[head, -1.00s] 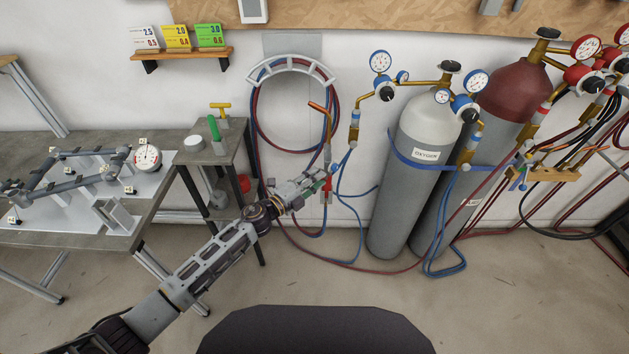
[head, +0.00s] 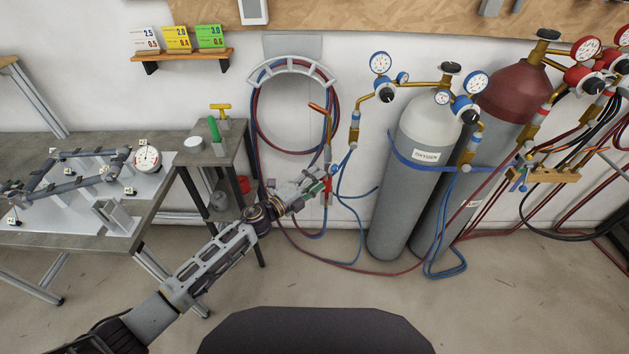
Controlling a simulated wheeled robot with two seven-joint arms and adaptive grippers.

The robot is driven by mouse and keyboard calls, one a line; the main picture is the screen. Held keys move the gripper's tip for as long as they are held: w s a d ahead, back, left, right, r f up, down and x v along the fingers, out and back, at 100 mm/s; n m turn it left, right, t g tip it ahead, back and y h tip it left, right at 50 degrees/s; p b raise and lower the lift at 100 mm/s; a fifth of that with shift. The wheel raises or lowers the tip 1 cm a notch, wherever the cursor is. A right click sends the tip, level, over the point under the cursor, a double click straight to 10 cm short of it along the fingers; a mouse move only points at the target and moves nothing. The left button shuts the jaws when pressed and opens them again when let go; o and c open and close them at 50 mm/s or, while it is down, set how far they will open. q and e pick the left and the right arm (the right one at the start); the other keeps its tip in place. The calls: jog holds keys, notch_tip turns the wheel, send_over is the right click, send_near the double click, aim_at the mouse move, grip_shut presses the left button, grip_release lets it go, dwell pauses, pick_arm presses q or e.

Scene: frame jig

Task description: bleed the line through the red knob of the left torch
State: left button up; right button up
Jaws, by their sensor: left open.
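The left torch (head: 328,152) hangs upright at the wall below the hose hanger, with a copper tip (head: 317,108) at its top. Its blue knob (head: 333,169) shows near its lower end. A red part (head: 327,190) shows just below, beside my gripper's fingers; I cannot tell the red knob apart from the red hose fitting there. My left gripper (head: 322,184) is open, with its fingertips at the torch's lower end. I cannot tell whether they touch it. My right gripper is not in view.
Red and blue hoses loop on the wall hanger (head: 292,66) and trail over the floor. A grey oxygen cylinder (head: 405,190) and a maroon-topped cylinder (head: 515,92) stand to the right. A workbench with a frame jig (head: 75,170) stands left.

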pick_arm(q)
jog(key=v, duration=1.2)
dwell(0.6)
dwell(0.6)
